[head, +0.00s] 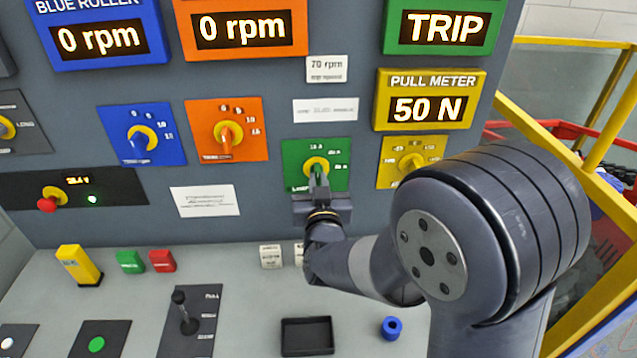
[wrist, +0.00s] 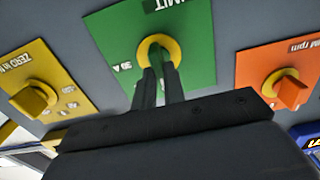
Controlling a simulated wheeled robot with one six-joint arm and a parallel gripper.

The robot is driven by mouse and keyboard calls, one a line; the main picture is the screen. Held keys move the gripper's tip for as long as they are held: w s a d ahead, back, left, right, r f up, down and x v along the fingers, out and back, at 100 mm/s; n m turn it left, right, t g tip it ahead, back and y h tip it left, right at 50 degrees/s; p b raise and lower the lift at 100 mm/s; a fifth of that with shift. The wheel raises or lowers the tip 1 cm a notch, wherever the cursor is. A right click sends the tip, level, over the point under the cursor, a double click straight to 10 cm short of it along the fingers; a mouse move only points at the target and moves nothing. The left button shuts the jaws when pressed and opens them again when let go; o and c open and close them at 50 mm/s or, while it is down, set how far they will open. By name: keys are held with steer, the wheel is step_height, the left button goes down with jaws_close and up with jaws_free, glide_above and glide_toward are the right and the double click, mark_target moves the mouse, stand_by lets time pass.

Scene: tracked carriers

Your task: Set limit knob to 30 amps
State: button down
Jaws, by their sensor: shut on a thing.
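The limit knob (wrist: 157,55) is green with a yellow collar, on a green plate (wrist: 110,25) marked LIMIT. A "30 A" mark shows on this plate in the wrist view. In the head view the green plate (head: 338,148) is right of the orange one, and the knob is mostly hidden by my gripper (head: 318,190). In the wrist view my gripper's two fingers (wrist: 160,82) are shut on the knob. I cannot tell exactly which mark the knob points to. A green-framed display (head: 440,27) reads TRIP.
An orange knob (head: 229,134) and a blue knob (head: 141,139) sit left of the green plate, a yellow knob (head: 412,162) right. A black lever (head: 184,312), a black tray (head: 307,336) and a blue ring (head: 391,328) are on the desk. Yellow rails (head: 540,135) stand at right.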

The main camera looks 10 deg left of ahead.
steer(key=shift+f+b, duration=0.1)
steer(key=shift+b, duration=0.4)
steer(key=m+b, duration=0.1)
steer(key=b, duration=0.1)
steer(key=m+b, duration=0.1)
steer(key=b, duration=0.1)
steer(key=shift+f+m, duration=0.25)
steer(key=shift+m, duration=0.15)
steer(key=m+b, duration=0.5)
steer(key=b, duration=0.2)
steer(key=shift+d, duration=0.15)
steer(key=shift+d+m+b, duration=0.1)
steer(key=shift+m+b, duration=3.75)
steer(key=shift+m, duration=1.05)
steer(key=shift+r, duration=0.1)
steer(key=c, duration=1.5)
jaws_free()
